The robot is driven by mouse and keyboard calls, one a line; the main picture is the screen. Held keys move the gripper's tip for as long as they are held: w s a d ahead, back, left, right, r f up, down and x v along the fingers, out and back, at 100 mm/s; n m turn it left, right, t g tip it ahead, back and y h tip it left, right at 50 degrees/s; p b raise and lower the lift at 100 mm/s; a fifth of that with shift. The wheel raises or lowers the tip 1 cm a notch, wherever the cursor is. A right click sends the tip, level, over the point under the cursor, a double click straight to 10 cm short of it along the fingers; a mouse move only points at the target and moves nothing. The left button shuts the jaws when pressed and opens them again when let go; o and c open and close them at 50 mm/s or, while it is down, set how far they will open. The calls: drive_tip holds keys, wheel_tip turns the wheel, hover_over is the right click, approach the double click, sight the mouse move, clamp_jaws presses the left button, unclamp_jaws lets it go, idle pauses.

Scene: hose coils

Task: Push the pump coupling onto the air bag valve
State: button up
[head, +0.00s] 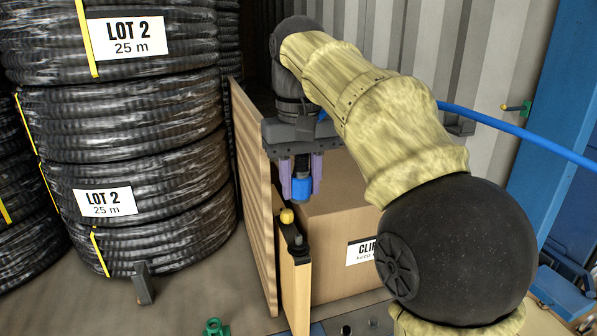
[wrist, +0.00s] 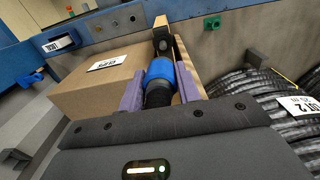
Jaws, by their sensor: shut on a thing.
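In the head view a short yellow fitting (head: 287,216), seemingly the air bag valve, stands at the top of a narrow tan piece (head: 296,290), beside a black part (head: 297,242). The coupling is above and slightly right of the yellow fitting, with a visible gap. In the wrist view the coupling hides the fitting.
A wooden panel (head: 252,190) stands close left of the fitting, and a cardboard box (head: 345,220) close right. Black hose coils (head: 135,130) are stacked further left. A blue hose (head: 520,135) runs right from behind my arm. A green piece (head: 215,327) lies in front.

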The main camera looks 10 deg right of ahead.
sight(299, 236)
drive_tip(key=shift+s+a+r, duration=0.1)
drive_tip(key=shift+s+r, duration=0.05)
drive_tip(key=shift+s, duration=0.1)
drive_tip(key=shift+w, duration=0.1)
drive_tip(key=shift+a+f+h+b, duration=0.1)
drive_tip(key=shift+f+h+b, duration=0.2)
drive_tip(key=shift+f+b, duration=0.75)
drive_tip(key=shift+f, duration=0.4)
drive_tip(key=shift+f+b, duration=1.1)
drive_tip(key=shift+f, duration=0.6)
drive_tip(key=shift+f+b, duration=0.9)
drive_tip(key=shift+f, duration=0.7)
drive_tip(key=o, duration=1.2)
drive_tip(key=shift+o, duration=0.6)
